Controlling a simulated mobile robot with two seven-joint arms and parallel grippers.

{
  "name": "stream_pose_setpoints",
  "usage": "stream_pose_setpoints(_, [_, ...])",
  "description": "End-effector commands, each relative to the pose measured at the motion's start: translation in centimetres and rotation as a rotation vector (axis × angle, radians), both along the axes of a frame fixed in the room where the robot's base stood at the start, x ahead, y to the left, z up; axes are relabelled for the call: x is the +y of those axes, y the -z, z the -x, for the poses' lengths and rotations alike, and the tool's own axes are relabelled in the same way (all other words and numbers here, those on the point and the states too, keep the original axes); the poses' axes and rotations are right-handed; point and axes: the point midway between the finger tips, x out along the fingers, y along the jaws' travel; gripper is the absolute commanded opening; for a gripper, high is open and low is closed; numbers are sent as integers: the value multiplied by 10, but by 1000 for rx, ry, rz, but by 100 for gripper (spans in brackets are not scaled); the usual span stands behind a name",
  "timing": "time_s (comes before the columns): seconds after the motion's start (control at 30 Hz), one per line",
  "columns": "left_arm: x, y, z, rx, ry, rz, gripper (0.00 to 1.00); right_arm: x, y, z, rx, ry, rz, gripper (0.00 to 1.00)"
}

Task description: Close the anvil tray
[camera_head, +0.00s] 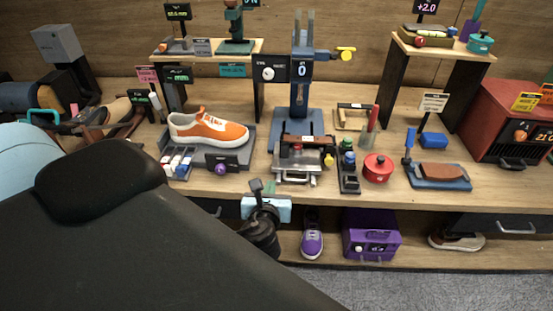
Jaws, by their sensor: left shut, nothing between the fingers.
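The anvil tray (303,163) is at the middle of the bench, at the foot of a blue press (298,112). It sticks out in front of the press column towards the bench's front edge. Its silver handle (296,180) faces me. A dark block with brown and red parts sits over the tray's rear. My left gripper (263,188) is shut and empty, low at the bench's front edge, to the left of the handle and apart from it. My large dark arm link covers the lower left. My right gripper is not in view.
An orange sneaker (207,129) on a grey stand is left of the press. A bottle rack (348,170) and a red pot (378,168) stand close on the tray's right. Below are a purple sneaker (312,240) and a purple box (371,235).

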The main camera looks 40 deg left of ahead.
Motion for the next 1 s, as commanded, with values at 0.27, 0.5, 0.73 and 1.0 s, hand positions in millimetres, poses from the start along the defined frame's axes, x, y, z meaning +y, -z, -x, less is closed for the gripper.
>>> stream_pose_setpoints(0.27, [17,10,-27,-1,-2,0,0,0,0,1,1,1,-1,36])
stream_pose_setpoints(0.5, [40,23,-64,-2,-4,1,0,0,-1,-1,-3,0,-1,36])
stream_pose_setpoints(0.73, [59,29,-96,-3,-2,2,0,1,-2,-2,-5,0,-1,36])
stream_pose_setpoints(1.0, [69,29,-113,-2,-1,5,0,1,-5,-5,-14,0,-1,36])
